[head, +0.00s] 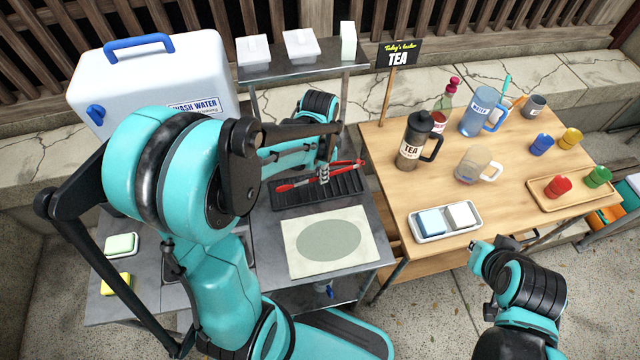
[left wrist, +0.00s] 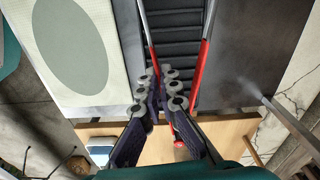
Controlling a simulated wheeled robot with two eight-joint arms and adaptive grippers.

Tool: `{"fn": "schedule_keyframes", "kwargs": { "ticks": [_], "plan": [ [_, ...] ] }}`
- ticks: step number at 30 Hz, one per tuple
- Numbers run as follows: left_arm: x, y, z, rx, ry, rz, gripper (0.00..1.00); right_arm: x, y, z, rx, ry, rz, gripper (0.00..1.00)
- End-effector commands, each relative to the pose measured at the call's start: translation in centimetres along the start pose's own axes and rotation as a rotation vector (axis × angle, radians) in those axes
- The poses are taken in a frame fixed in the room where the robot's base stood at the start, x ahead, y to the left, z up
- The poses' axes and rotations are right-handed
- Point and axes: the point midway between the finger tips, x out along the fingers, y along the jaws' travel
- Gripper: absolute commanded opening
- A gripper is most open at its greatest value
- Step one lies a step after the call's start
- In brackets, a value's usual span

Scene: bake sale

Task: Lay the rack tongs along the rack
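The rack tongs (head: 345,165), red with silver parts, are at the black ridged rack (head: 335,190) on the steel counter. They run roughly along the rack's length, a little askew in the head view. The left wrist view shows their two spread arms (left wrist: 204,60) over the rack (left wrist: 178,45). I cannot tell whether the tongs touch the rack. My right gripper (head: 488,256) is beside the wooden table, away from the tongs; its fingers are unclear.
A cream mat with a grey oval (head: 290,264) lies in front of the rack. The wash-water container (head: 150,75) stands at back left. The wooden table (head: 500,200) to the right holds a tea press (head: 412,140), a water pitcher (head: 478,110), cups and trays.

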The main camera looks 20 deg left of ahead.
Motion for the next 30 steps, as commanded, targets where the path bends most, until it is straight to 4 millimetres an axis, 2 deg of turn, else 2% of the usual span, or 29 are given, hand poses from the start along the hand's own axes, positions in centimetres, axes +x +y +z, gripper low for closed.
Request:
{"fn": "schedule_keyframes", "kwargs": {
  "ticks": [5,12,20,30],
  "plan": [
    [0.9,-0.3,0.6,0.000,0.000,0.000,0.00,0.3,0.0,0.2,0.000,0.000,0.000,0.00],
    [4.3,-0.3,0.7,0.000,0.000,0.000,0.00,1.6,0.0,1.1,0.000,0.000,0.000,0.00],
    [4.3,-0.3,0.7,0.000,0.000,0.000,0.00,1.5,0.0,1.0,0.000,0.000,0.000,0.00],
    [5.4,-0.3,0.7,0.000,0.000,0.000,0.00,2.3,0.0,1.6,0.000,0.000,0.000,0.00]
  ]
}}
